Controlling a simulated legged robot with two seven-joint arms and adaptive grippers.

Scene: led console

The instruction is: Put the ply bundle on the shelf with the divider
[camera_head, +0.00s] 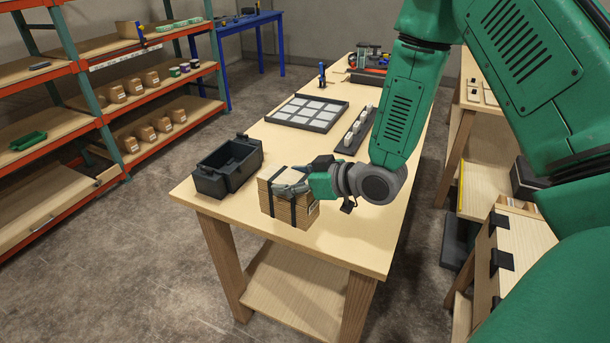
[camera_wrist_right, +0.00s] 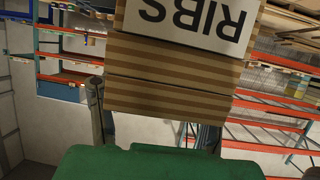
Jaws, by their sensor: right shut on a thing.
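The ply bundle (camera_head: 273,203) is a block of layered brown sheets with dark straps, at the near end of the workbench. My right gripper (camera_head: 292,184) is shut on its upper part. In the right wrist view the bundle (camera_wrist_right: 172,72) fills the upper middle, striped, with a white label reading RIBS upside down. I cannot tell whether its underside touches the bench. A shelf rack (camera_head: 105,120) with orange beams and wooden boards stands at the left; I cannot make out for sure which shelf has the divider. My left gripper is out of view.
The workbench (camera_head: 335,240) also bears a black open bin (camera_head: 228,168) just left of the bundle, a tray of white squares (camera_head: 307,112) and a dark strip with white pieces (camera_head: 355,130). Rack shelves hold brown boxes (camera_head: 134,87) and a green tray (camera_head: 28,141). Floor lies between rack and bench.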

